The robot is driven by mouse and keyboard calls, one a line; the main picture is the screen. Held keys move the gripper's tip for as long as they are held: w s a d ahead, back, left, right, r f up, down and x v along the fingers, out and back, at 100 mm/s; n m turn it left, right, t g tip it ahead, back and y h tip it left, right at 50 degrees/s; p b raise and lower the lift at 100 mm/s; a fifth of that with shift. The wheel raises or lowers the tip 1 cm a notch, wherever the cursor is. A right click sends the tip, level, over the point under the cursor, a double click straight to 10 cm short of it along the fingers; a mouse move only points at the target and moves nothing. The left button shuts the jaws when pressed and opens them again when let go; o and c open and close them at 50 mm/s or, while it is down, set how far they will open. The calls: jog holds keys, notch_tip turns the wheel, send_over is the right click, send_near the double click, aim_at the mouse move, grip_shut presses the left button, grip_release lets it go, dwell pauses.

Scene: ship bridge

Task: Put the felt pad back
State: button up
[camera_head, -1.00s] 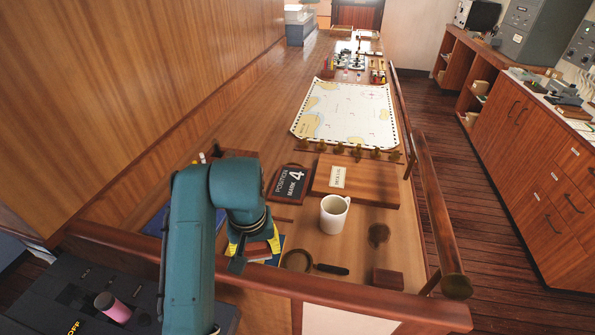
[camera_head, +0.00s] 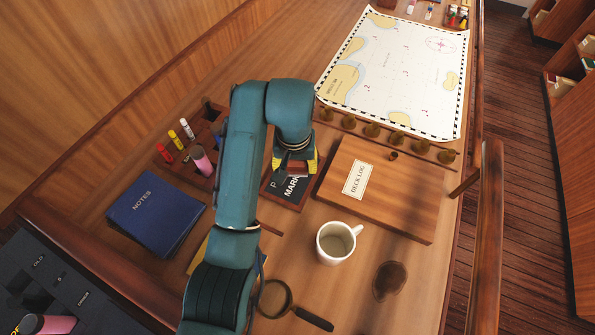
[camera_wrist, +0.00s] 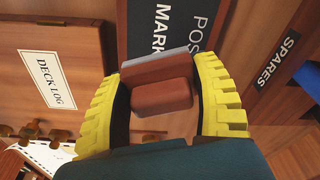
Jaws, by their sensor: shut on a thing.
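My gripper (camera_head: 297,165) is shut on the felt pad, a reddish-brown block with a grey layer along one side. In the wrist view the felt pad (camera_wrist: 160,92) sits between the yellow fingers of my gripper (camera_wrist: 163,95). In the head view the fingers and the arm hide most of it. The dark sign reading "POSITION MARK 4" (camera_head: 285,193) lies just below the gripper in the picture, partly covered by it. It also shows beyond the pad in the wrist view (camera_wrist: 165,22). I cannot tell how high the pad is above the desk.
The wooden DECK LOG (camera_head: 400,190) lies right of the gripper, with a white mug (camera_head: 338,243) in front. A magnifying glass (camera_head: 275,298), dark round patch (camera_head: 389,281), blue NOTES book (camera_head: 155,212) and marker rack (camera_head: 205,140) lie around. A chart (camera_head: 395,75) covers the desk behind.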

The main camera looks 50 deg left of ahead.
aim_at(296, 179)
notch_tip(296, 179, down, 4)
jog(key=shift+r+p, duration=0.2)
jog(key=shift+p, duration=0.4)
jog(key=shift+f, duration=0.3)
jog(key=shift+f, duration=0.1)
jog(key=o, duration=1.1)
jog(key=r, duration=0.8)
jog(key=s+d+r, duration=0.1)
jog(key=r, duration=0.3)
